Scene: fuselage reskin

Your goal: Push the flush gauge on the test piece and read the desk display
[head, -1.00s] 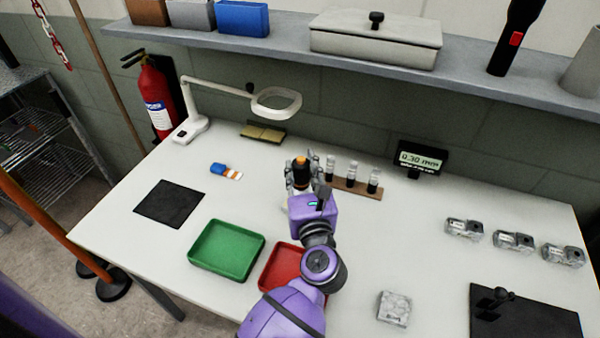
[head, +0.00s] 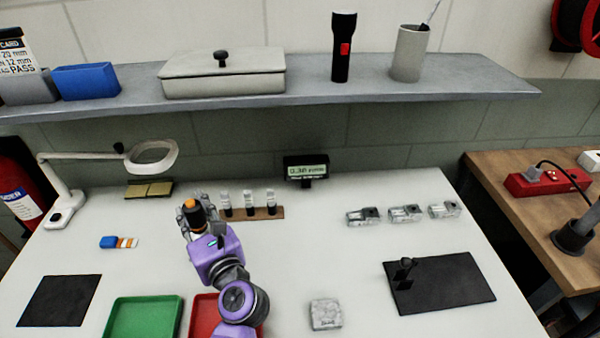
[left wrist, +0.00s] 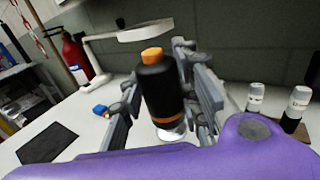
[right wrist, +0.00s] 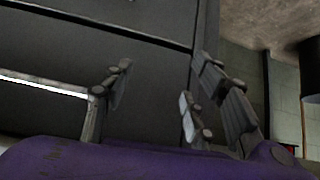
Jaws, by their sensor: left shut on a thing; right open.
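The flush gauge (left wrist: 160,95) is a black cylinder with an orange top and an orange band; it also shows in the head view (head: 194,213). My left gripper (left wrist: 160,108) is shut around it, and it stands upright between the fingers. A clear or silvery foot shows below it; I cannot tell whether it touches the table. The desk display (head: 306,170) at the back of the table seems to read 0.30 mm. A grey speckled block (head: 325,314), possibly the test piece, lies at the front. My right gripper (right wrist: 150,105) is open and empty, facing dark panels.
Capped vials (head: 249,204) stand in a wooden strip right of the gauge. A green tray (head: 143,318) and a red tray (head: 203,312) lie in front. Several metal pieces (head: 405,213) and a black mat (head: 440,285) with a small black fixture are right. The table's middle is clear.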

